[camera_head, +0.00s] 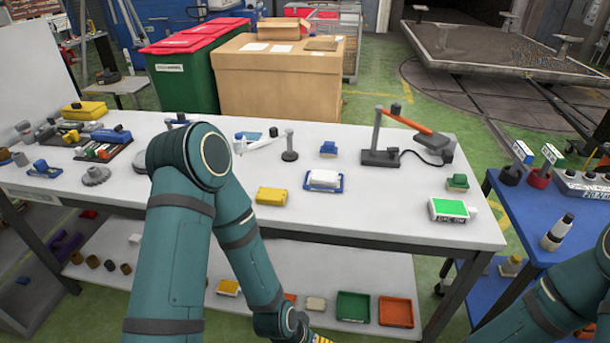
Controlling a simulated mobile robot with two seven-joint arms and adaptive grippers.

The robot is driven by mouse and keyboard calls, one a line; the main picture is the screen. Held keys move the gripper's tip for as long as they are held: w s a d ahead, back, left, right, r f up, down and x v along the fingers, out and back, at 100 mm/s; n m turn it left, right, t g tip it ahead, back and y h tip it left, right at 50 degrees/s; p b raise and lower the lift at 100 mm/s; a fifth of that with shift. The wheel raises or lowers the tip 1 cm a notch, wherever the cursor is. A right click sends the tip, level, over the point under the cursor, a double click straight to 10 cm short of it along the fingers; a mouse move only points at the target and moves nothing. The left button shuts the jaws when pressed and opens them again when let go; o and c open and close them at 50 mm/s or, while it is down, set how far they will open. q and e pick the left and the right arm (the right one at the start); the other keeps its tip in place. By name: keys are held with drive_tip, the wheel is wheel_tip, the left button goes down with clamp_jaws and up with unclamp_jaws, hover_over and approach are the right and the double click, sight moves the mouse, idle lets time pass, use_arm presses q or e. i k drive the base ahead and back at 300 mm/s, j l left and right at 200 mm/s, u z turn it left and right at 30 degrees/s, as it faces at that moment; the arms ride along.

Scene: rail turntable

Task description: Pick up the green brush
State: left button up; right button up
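A small green brush (457,181) with a pale lower part lies near the right end of the white table, just behind a white-and-green box. Nothing holds it. My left arm comes up from the bottom left, bends over the table and runs down past its front edge. Its wrist is at the bottom edge of the head view, and I cannot make out its gripper fingers. My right arm shows only as teal links at the bottom right, and its gripper is out of view. Both arms are well apart from the brush.
The white-and-green box (452,209), a black stand with an orange arm (380,157), a blue brush-like item (328,149), a white block on a blue tray (324,181) and a yellow block (271,196) share the table. A blue table (519,212) stands to the right.

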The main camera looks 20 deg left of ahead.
sight(459, 183)
drive_tip(key=l+u, duration=0.2)
drive_tip(key=u, duration=0.2)
drive_tip(key=i+l+u, duration=0.1)
drive_tip(key=l+u, duration=0.35)
drive_tip(key=u, duration=0.3)
drive_tip(key=l+u, duration=0.2)
drive_tip(key=l, duration=0.25)
drive_tip(key=k+l+u, duration=0.15)
drive_tip(key=l, duration=0.35)
